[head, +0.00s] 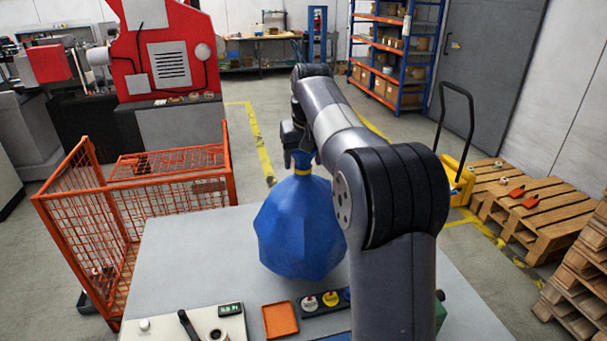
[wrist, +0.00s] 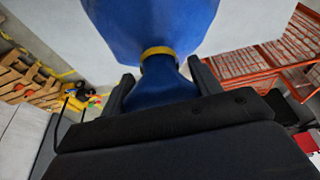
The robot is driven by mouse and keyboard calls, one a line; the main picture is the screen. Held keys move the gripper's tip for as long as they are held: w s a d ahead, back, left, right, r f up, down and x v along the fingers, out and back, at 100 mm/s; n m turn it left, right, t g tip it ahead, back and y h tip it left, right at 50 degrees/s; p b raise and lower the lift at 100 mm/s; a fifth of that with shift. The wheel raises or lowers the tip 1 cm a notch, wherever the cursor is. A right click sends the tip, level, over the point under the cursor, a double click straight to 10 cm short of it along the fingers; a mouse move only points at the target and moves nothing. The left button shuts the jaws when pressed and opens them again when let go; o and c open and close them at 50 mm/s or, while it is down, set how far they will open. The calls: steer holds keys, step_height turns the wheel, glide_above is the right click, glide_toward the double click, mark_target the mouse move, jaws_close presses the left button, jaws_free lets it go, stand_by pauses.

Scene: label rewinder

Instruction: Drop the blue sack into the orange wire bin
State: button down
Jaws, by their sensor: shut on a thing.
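The blue sack (head: 297,228) hangs below my gripper (head: 303,160), with a yellow tie around its neck. It is over the grey table (head: 190,240); I cannot tell whether its bottom touches the top. In the wrist view the sack's neck (wrist: 163,85) is between the two fingers of my gripper (wrist: 160,88), shut on it. The orange wire bin (head: 75,215) stands on the floor at the left, beside the table, apart from the sack. Its mesh also shows at the right of the wrist view (wrist: 245,70). My arm hides part of the sack's right side.
On the table's near edge are an orange tray (head: 281,320), a panel with coloured knobs (head: 325,302) and a white device (head: 190,325). Wooden pallets (head: 530,205) and a yellow cart (head: 456,180) stand at the right. A red machine (head: 165,55) stands behind the bin.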

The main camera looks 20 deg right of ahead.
mark_target(304, 180)
steer(key=shift+f, duration=1.85)
steer(key=shift+c, duration=2.1)
jaws_free()
steer(key=shift+f, duration=0.15)
